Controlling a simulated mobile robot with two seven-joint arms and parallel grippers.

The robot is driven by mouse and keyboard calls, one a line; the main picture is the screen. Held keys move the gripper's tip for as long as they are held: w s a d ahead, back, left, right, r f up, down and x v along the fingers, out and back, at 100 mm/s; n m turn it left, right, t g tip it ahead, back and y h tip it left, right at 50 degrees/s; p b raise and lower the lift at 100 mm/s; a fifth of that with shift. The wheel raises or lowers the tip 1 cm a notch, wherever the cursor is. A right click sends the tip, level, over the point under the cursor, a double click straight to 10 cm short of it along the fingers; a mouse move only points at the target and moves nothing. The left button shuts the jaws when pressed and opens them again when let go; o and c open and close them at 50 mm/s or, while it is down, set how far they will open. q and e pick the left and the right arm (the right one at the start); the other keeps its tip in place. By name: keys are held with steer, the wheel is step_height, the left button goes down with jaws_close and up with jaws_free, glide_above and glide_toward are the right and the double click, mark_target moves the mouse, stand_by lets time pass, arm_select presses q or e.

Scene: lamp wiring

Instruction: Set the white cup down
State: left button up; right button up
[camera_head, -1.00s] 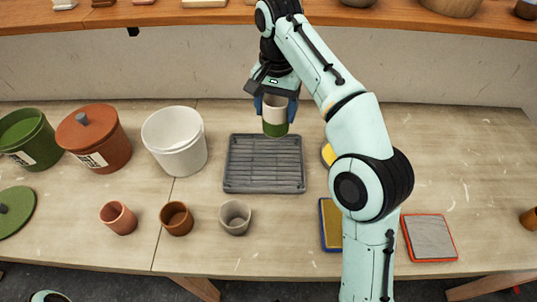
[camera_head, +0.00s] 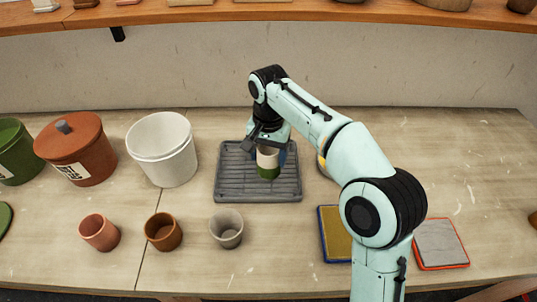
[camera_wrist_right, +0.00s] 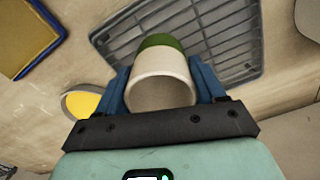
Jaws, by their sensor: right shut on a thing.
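The white cup (camera_head: 267,157) has a cream-white upper part and a green lower part. It also shows in the right wrist view (camera_wrist_right: 160,80), with its open mouth toward the camera. My right gripper (camera_head: 270,152) is shut on the cup, with a blue finger on each side of it. The cup is over the grey slatted tray (camera_head: 230,185); I cannot tell whether its base touches the slats. In the head view the cup looks upright. My left gripper is not in view.
A white bucket (camera_head: 163,150), a lidded terracotta bucket (camera_head: 80,150) and a green bucket (camera_head: 15,155) stand at left. Pink (camera_head: 99,232), brown (camera_head: 163,231) and grey (camera_head: 226,229) cups stand in front. Yellow (camera_head: 335,235) and grey (camera_head: 440,243) pads lie at right.

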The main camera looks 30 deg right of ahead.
steer(key=shift+f, duration=0.1)
steer(key=o, duration=1.1)
step_height(320, 180, up, 12)
steer(key=p, duration=0.4)
steer(key=shift+r+p, duration=0.2)
steer(key=shift+p, duration=0.1)
